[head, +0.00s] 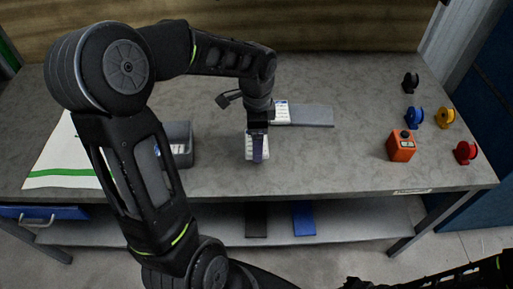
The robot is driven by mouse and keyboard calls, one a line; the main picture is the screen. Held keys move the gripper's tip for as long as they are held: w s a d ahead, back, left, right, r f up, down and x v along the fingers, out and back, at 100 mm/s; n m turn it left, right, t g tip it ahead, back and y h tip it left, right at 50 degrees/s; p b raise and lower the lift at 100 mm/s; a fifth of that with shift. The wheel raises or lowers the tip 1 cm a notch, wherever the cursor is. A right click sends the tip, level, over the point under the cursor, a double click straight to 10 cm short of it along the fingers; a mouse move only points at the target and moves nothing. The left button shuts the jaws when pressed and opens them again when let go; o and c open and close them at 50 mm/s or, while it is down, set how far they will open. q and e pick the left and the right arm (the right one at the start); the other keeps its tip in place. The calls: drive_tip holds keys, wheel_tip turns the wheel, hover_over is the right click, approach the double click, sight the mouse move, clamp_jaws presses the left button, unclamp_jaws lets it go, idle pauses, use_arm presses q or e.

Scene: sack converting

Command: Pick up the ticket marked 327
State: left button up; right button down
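My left gripper (257,128) points down over the middle of the table, in front of a white ticket-like piece (249,150). A narrow purple strip (260,150) shows at its tip, and I cannot tell whether the fingers are open or shut, or touch the white piece. Another white printed piece (281,111) lies at the left end of a flat grey board (312,117) behind the gripper. The printing is too small to read, so I cannot tell which piece is marked 327. Part of my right arm shows dark at the bottom right; its fingertips are not visible.
A grey bin (182,131) with pale pieces stands left of the gripper, partly hidden by my arm. A white sack with a green stripe (62,173) lies at the left. An orange box (401,146) and black, blue, yellow and red (465,153) spools stand at the right.

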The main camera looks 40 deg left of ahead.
use_arm(q)
wheel_tip(320, 180, up, 4)
drive_tip(key=shift+f, duration=0.25)
idle(0.5)
